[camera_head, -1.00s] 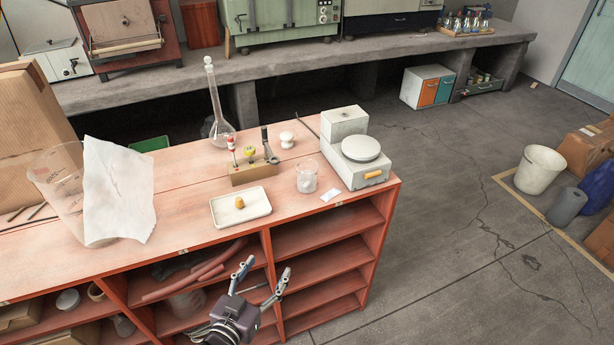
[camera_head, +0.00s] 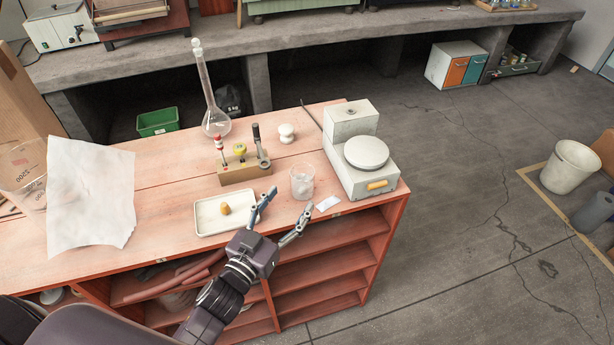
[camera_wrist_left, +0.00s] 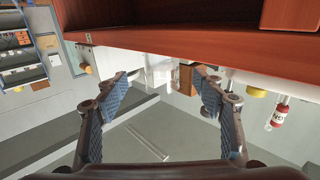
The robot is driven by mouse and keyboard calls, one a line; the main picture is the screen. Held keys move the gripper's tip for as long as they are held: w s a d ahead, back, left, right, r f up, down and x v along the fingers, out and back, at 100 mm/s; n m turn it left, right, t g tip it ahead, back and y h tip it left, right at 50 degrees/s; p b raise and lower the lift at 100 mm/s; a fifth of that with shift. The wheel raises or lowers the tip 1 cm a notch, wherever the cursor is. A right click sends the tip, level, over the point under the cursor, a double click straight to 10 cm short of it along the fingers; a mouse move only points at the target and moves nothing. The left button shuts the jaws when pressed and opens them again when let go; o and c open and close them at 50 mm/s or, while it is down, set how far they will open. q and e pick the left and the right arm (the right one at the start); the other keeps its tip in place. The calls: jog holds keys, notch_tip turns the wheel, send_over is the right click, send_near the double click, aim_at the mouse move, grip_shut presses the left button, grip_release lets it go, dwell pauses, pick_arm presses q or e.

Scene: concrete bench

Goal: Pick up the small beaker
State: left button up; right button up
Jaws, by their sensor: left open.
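The small beaker (camera_head: 302,182) is clear glass and stands upright on the red wooden bench top, between the white tray and the balance. Something whitish shows inside it. My left gripper (camera_head: 286,212) is open and empty in the head view, at the bench's front edge, just in front of the beaker and apart from it. My right gripper is not in view.
A white tray (camera_head: 209,218) with a cork lies left of the beaker. A balance (camera_head: 360,180) stands to its right, with a small white paper (camera_head: 327,203) nearby. Behind are a wooden stand (camera_head: 230,173) and a tall flask (camera_head: 213,123). A large beaker (camera_head: 22,172) and paper sheet (camera_head: 92,200) are at left.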

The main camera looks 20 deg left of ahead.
aim_at(297, 188)
pick_arm(q)
jog(key=shift+w+d+r+p, duration=0.1)
jog(key=shift+w+r+p, duration=0.1)
jog(key=shift+w, duration=0.25)
jog(key=shift+w+r+p, duration=0.2)
jog(key=shift+w, duration=0.25)
jog(key=w, duration=0.2)
jog(key=w+p, duration=0.1)
jog(key=w, duration=0.1)
jog(key=shift+d+f, duration=0.2)
jog(key=shift+d, duration=0.1)
jog(key=shift+w, duration=0.1)
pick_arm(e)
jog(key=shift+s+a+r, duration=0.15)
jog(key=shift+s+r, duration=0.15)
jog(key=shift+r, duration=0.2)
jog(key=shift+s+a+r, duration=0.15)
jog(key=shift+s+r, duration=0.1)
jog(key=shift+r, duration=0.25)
pick_arm(q)
jog(key=c, duration=1.4)
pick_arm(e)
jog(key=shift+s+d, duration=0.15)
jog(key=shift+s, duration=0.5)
pick_arm(q)
jog(key=shift+r, duration=0.1)
